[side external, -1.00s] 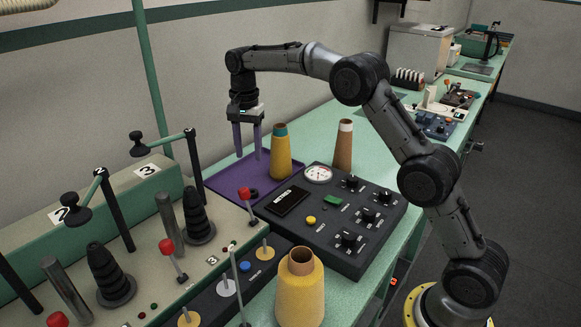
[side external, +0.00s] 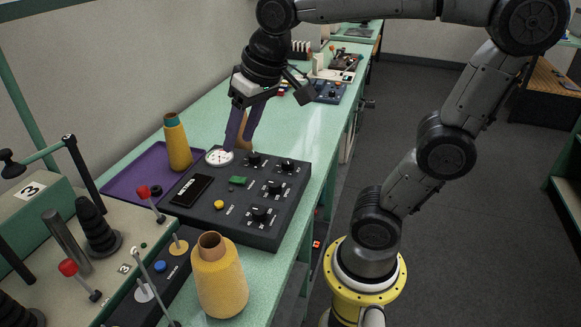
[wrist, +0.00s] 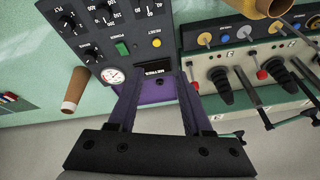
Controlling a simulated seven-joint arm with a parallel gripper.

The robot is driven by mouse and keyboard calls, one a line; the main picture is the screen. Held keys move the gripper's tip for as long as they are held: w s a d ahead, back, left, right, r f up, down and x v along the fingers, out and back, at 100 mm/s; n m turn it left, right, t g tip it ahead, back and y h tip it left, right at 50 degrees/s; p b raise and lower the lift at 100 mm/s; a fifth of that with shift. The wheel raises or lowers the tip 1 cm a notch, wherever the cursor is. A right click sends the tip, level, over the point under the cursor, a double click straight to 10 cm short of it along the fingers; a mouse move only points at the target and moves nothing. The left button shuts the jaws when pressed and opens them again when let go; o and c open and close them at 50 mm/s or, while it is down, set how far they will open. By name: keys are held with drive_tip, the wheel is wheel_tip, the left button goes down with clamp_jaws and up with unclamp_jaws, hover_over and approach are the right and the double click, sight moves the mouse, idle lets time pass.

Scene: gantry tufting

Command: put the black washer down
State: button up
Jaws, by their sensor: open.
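The black washer (side external: 155,189) lies flat on the purple mat (side external: 125,187), near the mat's front edge beside the control panel. In the wrist view a small dark shape (wrist: 160,82) between my fingers, on the purple mat, looks like the washer. My gripper (side external: 236,146) is open and empty. In the side view it appears over the back of the control panel by the round gauge, to the right of the mat and apart from the washer. Its exact height is hard to tell.
A yellow cone (side external: 178,145) stands on the mat. A brown cone (wrist: 74,90) stands near the gauge, partly hidden by my fingers in the side view. The black control panel (side external: 228,222) has knobs. A large yellow cone (side external: 219,280) stands in front.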

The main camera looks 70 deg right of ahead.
drive_tip(key=s+f+n+t, duration=0.1)
drive_tip(key=s+f+n, duration=0.2)
drive_tip(key=s, duration=0.6)
wheel_tip(320, 180, down, 2)
drive_tip(key=shift+s+a+f, duration=0.2)
drive_tip(key=shift+s+a, duration=0.05)
idle(0.6)
